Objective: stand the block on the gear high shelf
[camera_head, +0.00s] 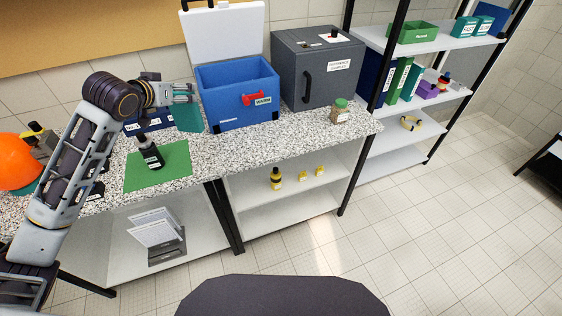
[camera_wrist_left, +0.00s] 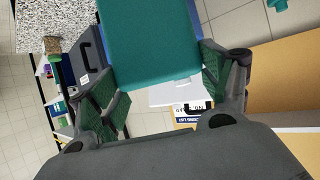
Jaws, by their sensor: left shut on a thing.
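A teal block (camera_head: 189,118) hangs from my left gripper (camera_head: 182,97), above the counter in front of the blue box. In the left wrist view the block (camera_wrist_left: 150,45) sits between both fingers, and the gripper (camera_wrist_left: 152,78) is shut on it. The rack at the right has several shelves. Its high shelf (camera_head: 437,43) holds a green bin (camera_head: 413,32) and two teal boxes (camera_head: 466,27). I cannot read a gear label on it. My right gripper is not in view.
On the speckled counter (camera_head: 285,137) are an open blue box (camera_head: 237,97), a grey cabinet (camera_head: 318,70), a green-lidded jar (camera_head: 340,111) and a dark bottle (camera_head: 150,153) on a green mat (camera_head: 175,170). An orange helmet (camera_head: 17,163) is at the left.

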